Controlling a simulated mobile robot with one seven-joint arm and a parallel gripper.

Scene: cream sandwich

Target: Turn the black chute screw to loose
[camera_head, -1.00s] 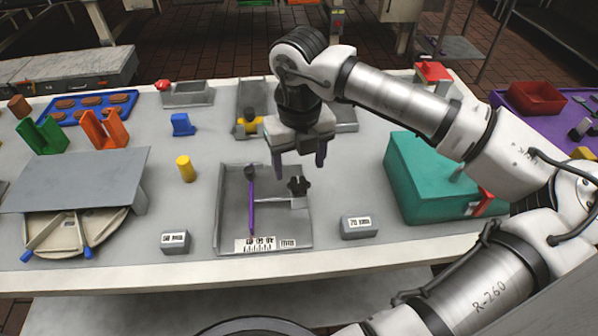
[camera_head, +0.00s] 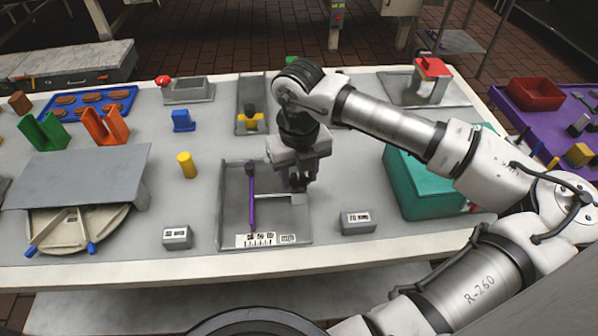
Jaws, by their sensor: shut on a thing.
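The black chute screw (camera_head: 298,184) is a dark star-shaped knob at the right side of the grey chute tray (camera_head: 229,220), partly hidden by my fingers. My gripper (camera_head: 297,182) points down over the knob and is shut on it. A purple bar (camera_head: 252,205) with a dark knob at its far end stands inside the tray, left of my gripper. A white scale label (camera_head: 262,240) lies at the tray's front edge. The scale marks are too small to read surely.
Grey labelled blocks stand left (camera_head: 177,237) and right (camera_head: 357,222) of the tray. A yellow cylinder (camera_head: 187,165) and a blue piece (camera_head: 183,121) stand to the left. A teal box (camera_head: 425,185) stands right, partly behind my arm.

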